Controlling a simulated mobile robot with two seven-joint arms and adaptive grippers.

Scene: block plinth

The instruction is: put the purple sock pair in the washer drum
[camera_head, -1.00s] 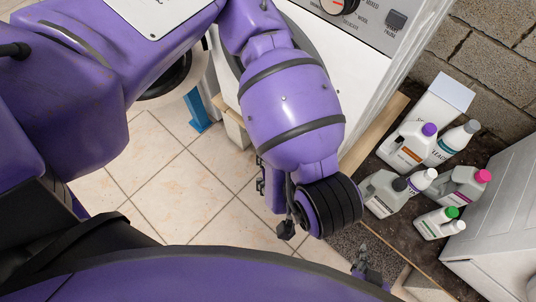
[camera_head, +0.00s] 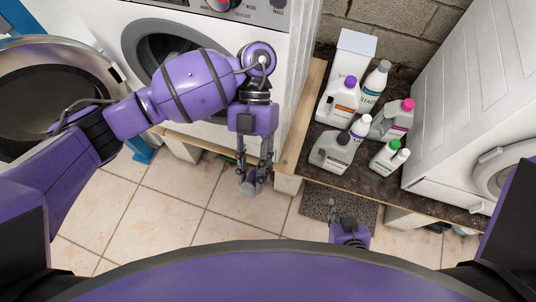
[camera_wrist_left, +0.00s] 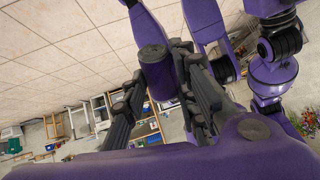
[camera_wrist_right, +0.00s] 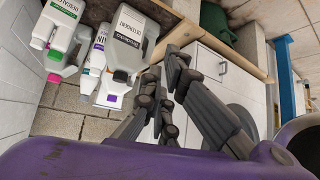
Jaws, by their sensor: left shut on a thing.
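The purple sock pair (camera_wrist_left: 157,72), a rolled purple cylinder, sits between the fingers of my left gripper (camera_wrist_left: 165,95) in the left wrist view. In the head view my left gripper (camera_head: 252,178) points down over the tiles, in front of the washer and to the right of its opening. The sock pair's end (camera_head: 247,188) shows there as a small greyish shape. The washer drum (camera_head: 172,52) is a dark round opening, partly covered by my left arm. My right gripper (camera_head: 343,215) is low in the head view, away from the socks; its jaws (camera_wrist_right: 163,75) look empty, their gap unclear.
The washer's round door (camera_head: 50,85) stands open at the left. Several detergent bottles (camera_head: 335,150) and a white box (camera_head: 351,58) stand on a dark surface with a wooden edge (camera_head: 303,120). A second white machine (camera_head: 470,120) is at the right.

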